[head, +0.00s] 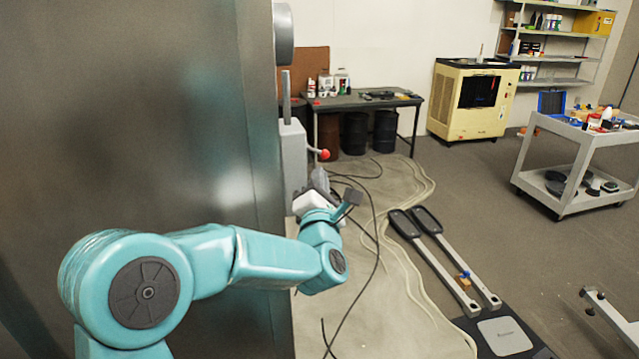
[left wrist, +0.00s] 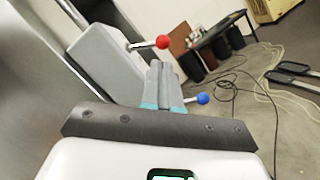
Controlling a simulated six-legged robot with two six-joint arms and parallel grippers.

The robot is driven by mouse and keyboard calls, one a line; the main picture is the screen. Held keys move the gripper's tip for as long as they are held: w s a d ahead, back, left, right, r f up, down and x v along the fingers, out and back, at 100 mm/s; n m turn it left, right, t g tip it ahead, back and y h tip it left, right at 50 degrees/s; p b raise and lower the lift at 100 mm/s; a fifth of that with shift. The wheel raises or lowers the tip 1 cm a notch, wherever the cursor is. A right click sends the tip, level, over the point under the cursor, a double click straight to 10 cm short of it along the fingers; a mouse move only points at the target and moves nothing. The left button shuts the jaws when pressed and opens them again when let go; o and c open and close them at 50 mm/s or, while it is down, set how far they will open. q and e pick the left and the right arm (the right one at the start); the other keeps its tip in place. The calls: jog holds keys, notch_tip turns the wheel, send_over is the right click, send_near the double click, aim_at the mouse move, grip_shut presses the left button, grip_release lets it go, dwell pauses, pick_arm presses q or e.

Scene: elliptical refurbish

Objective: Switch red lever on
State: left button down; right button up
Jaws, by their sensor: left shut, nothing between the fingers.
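The red lever (head: 324,154) sticks out to the right from a grey box on the side of the big metal cabinet in the head view. In the left wrist view its red ball (left wrist: 162,41) is at the end of a thin rod on the box (left wrist: 112,62). My left gripper (left wrist: 164,68) is shut and empty, its fingertips just below the red ball in that picture. I cannot tell whether they touch it. In the head view the left gripper (head: 321,176) is just below the red lever. A blue ball lever (left wrist: 203,98) is right of the fingers. My right gripper is not in view.
The tall metal cabinet (head: 130,120) fills the left. Black cables (head: 378,215) lie on the floor. Elliptical pedal arms (head: 435,262) lie to the right. A workbench (head: 365,101), a beige machine (head: 472,100) and a grey cart (head: 575,165) stand farther off.

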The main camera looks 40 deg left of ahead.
aim_at(316, 151)
pick_arm(q)
jog(key=p+x, duration=0.1)
jog(key=x, duration=0.2)
jog(key=shift+w, duration=0.1)
